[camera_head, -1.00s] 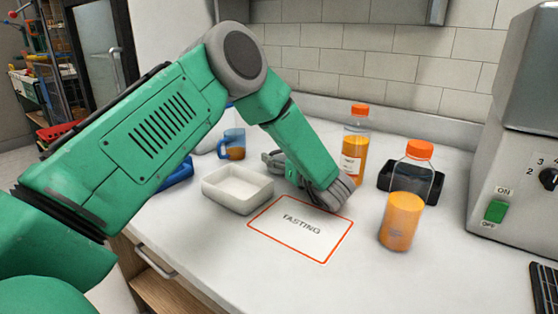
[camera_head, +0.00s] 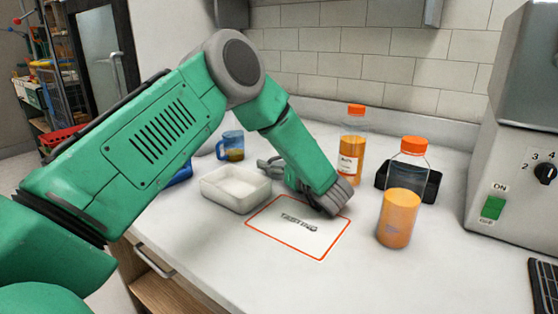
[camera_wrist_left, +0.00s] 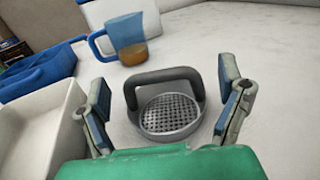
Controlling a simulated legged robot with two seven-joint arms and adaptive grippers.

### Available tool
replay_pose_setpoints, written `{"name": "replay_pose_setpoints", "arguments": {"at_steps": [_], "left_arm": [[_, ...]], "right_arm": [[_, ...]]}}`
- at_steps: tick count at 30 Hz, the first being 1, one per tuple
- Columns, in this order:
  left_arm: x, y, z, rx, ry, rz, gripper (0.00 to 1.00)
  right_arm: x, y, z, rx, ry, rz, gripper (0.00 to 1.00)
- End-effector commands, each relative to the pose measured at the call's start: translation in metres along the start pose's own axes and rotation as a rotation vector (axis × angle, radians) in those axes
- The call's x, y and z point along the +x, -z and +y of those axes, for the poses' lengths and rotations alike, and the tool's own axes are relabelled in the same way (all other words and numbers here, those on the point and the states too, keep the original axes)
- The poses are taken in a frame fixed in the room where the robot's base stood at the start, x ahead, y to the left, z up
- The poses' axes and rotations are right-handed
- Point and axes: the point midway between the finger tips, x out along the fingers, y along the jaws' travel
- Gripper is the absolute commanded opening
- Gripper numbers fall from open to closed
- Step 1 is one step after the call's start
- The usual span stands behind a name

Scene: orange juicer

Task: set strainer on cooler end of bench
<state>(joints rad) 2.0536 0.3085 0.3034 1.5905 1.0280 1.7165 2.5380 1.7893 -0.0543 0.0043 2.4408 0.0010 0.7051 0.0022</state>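The strainer (camera_wrist_left: 171,114) is a round, perforated grey cup with a dark arched handle (camera_wrist_left: 162,76). It sits on the white bench in the middle of the left wrist view. My left gripper (camera_wrist_left: 164,74) is open, with one finger on each side of the strainer. Gaps show between the fingers and the strainer, so nothing is held. In the head view my forearm covers most of this spot; only grey parts of the left gripper (camera_head: 269,164) show beside it. My right gripper is not in view. No cooler can be made out.
A white tray (camera_head: 228,203) stands left of my forearm. A blue cup (camera_head: 232,137) with orange juice and a blue object (camera_head: 181,172) are behind it. Two juice bottles (camera_head: 352,150) (camera_head: 400,215), a black tray (camera_head: 430,188) and the juicer (camera_head: 510,190) stand right. The TASTING card (camera_head: 295,245) lies in front.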

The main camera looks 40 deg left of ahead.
Motion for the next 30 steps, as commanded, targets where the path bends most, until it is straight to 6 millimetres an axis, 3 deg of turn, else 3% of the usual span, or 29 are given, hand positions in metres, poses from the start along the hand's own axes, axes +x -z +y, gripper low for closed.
{"name": "replay_pose_setpoints", "arguments": {"at_steps": [7,13,22,30], "left_arm": [[0.0,0.006,0.001,0.008,0.003,0.01,0.87],[0.001,-0.012,0.001,0.007,0.002,0.007,0.87],[-0.058,-0.01,0.001,0.002,0.003,0.005,0.87],[-0.075,-0.011,0.001,0.001,0.001,0.004,0.87]], "right_arm": [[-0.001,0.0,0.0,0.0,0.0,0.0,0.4],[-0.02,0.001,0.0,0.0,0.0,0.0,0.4],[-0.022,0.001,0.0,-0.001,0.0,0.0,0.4],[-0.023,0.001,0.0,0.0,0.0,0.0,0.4]]}}
